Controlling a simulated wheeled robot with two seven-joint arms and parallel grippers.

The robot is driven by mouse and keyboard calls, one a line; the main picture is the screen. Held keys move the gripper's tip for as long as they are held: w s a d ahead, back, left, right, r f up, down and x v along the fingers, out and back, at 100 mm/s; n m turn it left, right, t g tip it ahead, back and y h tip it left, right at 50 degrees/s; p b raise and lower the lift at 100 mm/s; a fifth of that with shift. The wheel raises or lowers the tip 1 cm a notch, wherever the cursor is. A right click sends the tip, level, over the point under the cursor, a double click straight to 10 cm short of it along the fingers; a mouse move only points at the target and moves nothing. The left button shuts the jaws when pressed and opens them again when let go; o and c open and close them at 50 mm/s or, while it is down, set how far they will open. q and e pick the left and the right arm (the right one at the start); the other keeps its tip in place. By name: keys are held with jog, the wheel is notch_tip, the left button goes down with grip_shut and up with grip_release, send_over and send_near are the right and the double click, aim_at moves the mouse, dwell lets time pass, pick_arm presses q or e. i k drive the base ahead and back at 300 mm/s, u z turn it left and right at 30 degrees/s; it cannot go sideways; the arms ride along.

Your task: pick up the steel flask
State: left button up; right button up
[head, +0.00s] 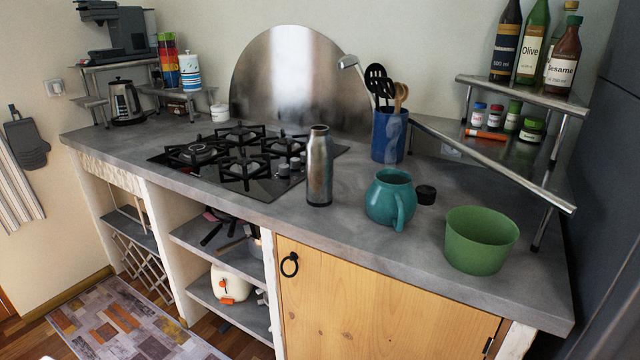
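The steel flask (319,168) stands upright on the grey counter, right of the gas hob and left of a teal mug. It is a tall, brushed-metal cylinder with a narrower neck, and its top looks uncapped. Nothing touches it and it is fully visible. Neither of my grippers shows in the head view.
The teal mug (390,198) and a green bowl (480,240) stand to the flask's right. A blue utensil holder (389,136) is behind it. The gas hob (245,160) is at left. A corner shelf (525,95) holds bottles. The counter (350,245) is clear in front.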

aim_at(319, 145)
jog(key=z, duration=0.1)
jog(key=k, duration=0.75)
jog(key=u, duration=1.2)
jog(key=i, duration=1.8)
jog(key=z, duration=0.9)
